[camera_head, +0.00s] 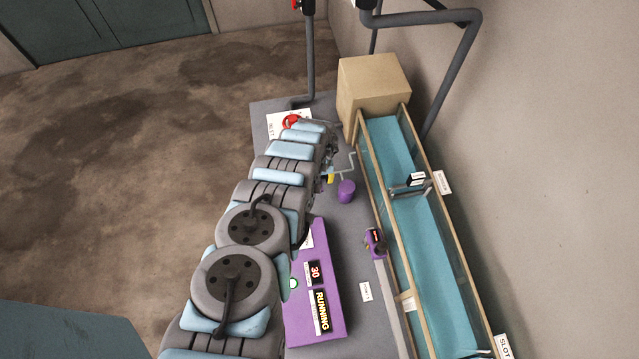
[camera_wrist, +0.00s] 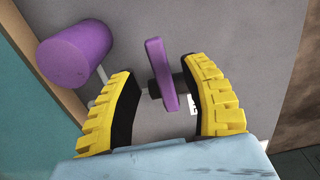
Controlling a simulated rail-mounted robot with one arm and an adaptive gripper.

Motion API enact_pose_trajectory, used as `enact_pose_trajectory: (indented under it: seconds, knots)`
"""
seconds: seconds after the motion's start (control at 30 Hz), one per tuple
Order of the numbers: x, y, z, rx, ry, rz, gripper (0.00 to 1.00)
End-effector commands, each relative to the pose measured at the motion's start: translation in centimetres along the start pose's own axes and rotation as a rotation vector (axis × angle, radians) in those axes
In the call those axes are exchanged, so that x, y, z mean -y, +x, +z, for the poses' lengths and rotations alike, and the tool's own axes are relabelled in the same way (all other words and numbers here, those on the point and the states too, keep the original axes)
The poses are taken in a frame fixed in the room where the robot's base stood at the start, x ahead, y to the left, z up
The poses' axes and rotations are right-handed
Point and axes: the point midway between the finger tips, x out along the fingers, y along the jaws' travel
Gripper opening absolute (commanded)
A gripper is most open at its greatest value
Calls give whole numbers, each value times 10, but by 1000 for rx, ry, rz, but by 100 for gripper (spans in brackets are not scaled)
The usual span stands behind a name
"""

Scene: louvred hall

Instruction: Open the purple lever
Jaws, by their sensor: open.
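In the wrist view, a flat purple lever (camera_wrist: 161,75) on a dark stem stands out from a grey surface. My gripper (camera_wrist: 158,72) is open, with one yellow and black finger on each side of the lever. A gap shows on the left of the lever; the right finger is close to it, and I cannot tell whether they touch. In the head view, my gripper (camera_head: 328,176) is a small yellow patch at the end of my arm, and the lever is not clearly seen there.
A purple cylinder (camera_wrist: 75,55) is left of the lever; it also shows in the head view (camera_head: 346,191). A long blue channel (camera_head: 390,150) with clear walls runs along the right. A tan block (camera_head: 373,85) stands at its far end. A purple panel (camera_head: 330,325) reads "30" and "RUNNING".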

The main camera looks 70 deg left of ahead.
Motion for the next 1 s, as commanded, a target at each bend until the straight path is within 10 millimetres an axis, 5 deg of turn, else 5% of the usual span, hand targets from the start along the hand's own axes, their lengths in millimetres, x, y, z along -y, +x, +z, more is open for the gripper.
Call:
enact_pose_trajectory:
  seconds: [0.1, 0.93, 1.0]
  knots:
    - [1, 20, 1, 2, -2, 0, 46]
    - [0, 31, 0, 0, 0, 0, 46]
    - [0, 31, 0, 0, 0, 0, 26]
